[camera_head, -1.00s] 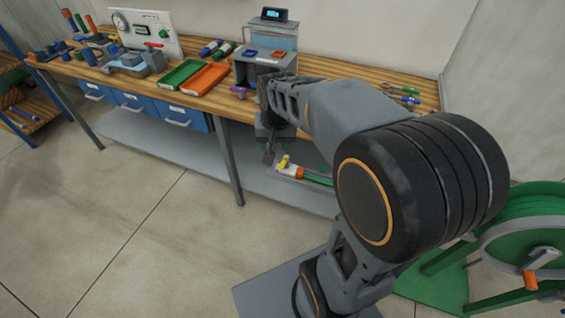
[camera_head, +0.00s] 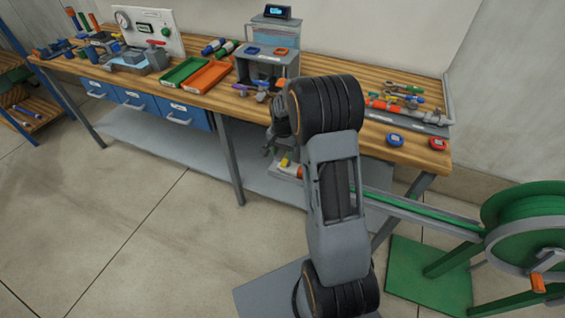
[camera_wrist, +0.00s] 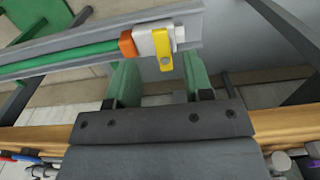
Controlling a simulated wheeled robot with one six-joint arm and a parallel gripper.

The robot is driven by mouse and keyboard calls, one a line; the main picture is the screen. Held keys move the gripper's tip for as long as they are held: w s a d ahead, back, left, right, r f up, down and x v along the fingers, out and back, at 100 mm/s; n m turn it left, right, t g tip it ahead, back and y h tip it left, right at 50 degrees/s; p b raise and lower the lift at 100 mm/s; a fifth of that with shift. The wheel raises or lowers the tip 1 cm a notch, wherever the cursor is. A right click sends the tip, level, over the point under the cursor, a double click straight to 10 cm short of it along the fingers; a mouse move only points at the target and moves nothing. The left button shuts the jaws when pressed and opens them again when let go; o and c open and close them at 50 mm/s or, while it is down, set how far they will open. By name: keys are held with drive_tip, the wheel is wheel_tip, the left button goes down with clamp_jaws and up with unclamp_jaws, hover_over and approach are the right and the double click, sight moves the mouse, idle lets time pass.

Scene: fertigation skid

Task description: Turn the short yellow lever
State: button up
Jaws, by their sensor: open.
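The short yellow lever (camera_wrist: 163,47) sits on a white valve body (camera_wrist: 145,41) with an orange collar (camera_wrist: 127,44), at the end of a green hose (camera_wrist: 60,60). In the wrist view my gripper (camera_wrist: 160,78) is open, with its green fingers spread apart. The lever's lower end shows between the two fingertips in the picture; I see no contact and cannot tell the depth gap. In the head view the lever (camera_head: 284,162) is a small yellow patch just below my gripper (camera_head: 269,150), partly hidden by my arm.
The hose lies along a grey rail (camera_head: 420,213) running to a green reel (camera_head: 530,215) at right. The workbench (camera_head: 340,70) stands behind, with a grey tank stand (camera_head: 268,68), an orange tray (camera_head: 206,77) and several tools. Floor at front left is clear.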

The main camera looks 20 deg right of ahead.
sight(282, 164)
drive_tip(key=shift+f, duration=2.95)
clamp_jaws()
